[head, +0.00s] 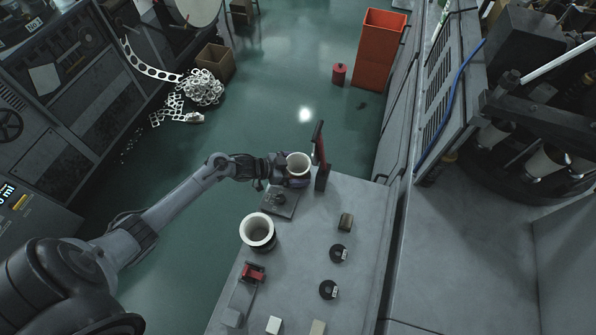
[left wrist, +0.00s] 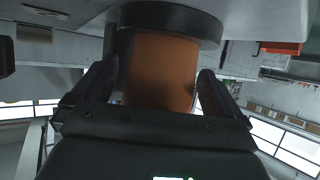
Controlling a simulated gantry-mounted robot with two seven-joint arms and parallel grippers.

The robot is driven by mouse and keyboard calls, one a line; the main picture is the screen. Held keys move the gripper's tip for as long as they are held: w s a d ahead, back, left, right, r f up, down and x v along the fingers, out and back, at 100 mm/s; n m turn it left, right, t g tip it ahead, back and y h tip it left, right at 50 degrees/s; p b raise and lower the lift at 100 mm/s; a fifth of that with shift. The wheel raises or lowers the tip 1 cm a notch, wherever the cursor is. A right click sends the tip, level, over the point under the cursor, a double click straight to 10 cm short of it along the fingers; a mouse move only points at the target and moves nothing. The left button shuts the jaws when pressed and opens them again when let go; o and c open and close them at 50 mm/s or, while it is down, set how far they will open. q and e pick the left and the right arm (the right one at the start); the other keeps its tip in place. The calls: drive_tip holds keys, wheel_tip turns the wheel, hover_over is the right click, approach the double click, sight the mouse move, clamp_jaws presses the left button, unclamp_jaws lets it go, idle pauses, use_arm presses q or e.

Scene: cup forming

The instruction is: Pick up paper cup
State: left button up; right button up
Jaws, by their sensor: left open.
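A paper cup (head: 298,160) with a white rim stands at the far end of the grey table in the head view. My left gripper (head: 281,171) is beside it, coming from the left. In the left wrist view, an orange-brown cylinder (left wrist: 160,75), seemingly the cup's side, is between the two open fingers, with gaps visible beside it. A dark round disc (left wrist: 172,18) adjoins its upper end in that picture. A second white-rimmed cup or stack (head: 258,231) stands nearer on the table in a dark holder. My right gripper is not in view.
A dark upright post with a red part (head: 320,155) stands just right of the cup. A red device (head: 253,272), dark round pieces (head: 338,253) and small blocks (head: 274,325) lie on the grey table (head: 300,230). Machinery stands at the right.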

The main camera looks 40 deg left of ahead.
use_arm(q)
drive_tip(key=shift+c, duration=0.2)
drive_tip(key=c, duration=1)
